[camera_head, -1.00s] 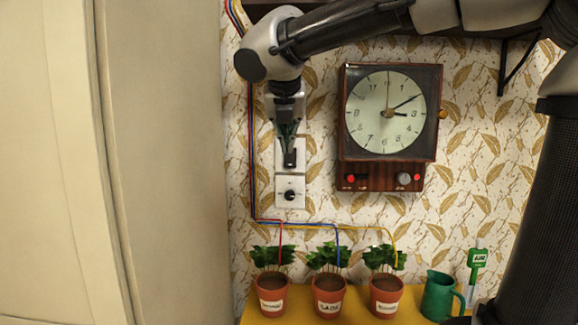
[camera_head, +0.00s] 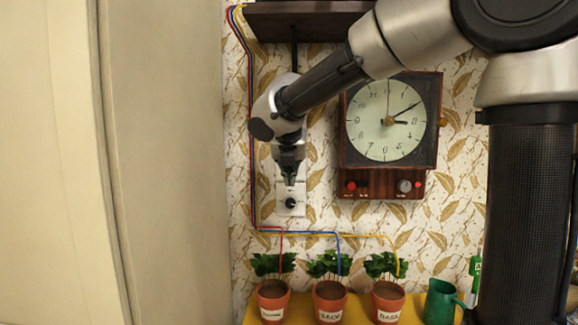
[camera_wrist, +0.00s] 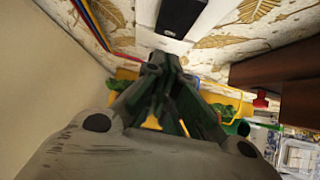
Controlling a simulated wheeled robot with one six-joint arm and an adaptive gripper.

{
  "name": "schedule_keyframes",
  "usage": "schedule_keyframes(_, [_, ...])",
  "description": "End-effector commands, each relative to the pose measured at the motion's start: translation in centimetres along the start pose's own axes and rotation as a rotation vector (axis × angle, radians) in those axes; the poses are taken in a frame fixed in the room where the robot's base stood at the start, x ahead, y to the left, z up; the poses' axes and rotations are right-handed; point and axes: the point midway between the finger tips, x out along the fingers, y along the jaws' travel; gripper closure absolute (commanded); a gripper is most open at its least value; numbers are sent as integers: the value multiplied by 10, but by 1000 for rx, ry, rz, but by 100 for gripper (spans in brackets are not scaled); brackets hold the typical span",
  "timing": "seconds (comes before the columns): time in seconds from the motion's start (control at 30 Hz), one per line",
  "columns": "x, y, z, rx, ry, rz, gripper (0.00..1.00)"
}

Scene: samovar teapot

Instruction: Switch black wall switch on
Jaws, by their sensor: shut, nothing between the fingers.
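The black wall switch (camera_wrist: 182,14) sits on a white plate at the top of the wrist view. In the head view my wrist hides it. Below, a second white plate with a round black knob (camera_head: 291,203) shows on the wall. My gripper (camera_head: 290,181) points down, just above that knob in the picture. In the wrist view its fingertips (camera_wrist: 164,62) are together and empty, close to the lower edge of the white plate. I cannot tell whether they touch the plate or the switch.
A wooden clock box (camera_head: 389,130) hangs right of my arm. A dark shelf (camera_head: 300,22) is above. Coloured wires (camera_head: 252,150) run down the wall at the left. Several potted plants (camera_head: 330,300) and a green jug (camera_head: 440,302) stand on a yellow surface below.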

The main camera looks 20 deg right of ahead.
Motion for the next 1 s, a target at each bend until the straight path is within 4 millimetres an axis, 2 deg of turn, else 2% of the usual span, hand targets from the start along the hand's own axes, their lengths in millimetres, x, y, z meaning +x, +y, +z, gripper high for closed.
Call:
schedule_keyframes(0.1, [11, 0, 10, 1, 1, -1, 100])
schedule_keyframes(0.23, [15, 0, 15, 1, 0, 0, 100])
schedule_keyframes(0.57, [16, 0, 16, 1, 0, 0, 100])
schedule_keyframes(0.7, [25, -1, 19, 1, 2, -2, 100])
schedule_keyframes(1.0, [23, 0, 20, 1, 1, 0, 100])
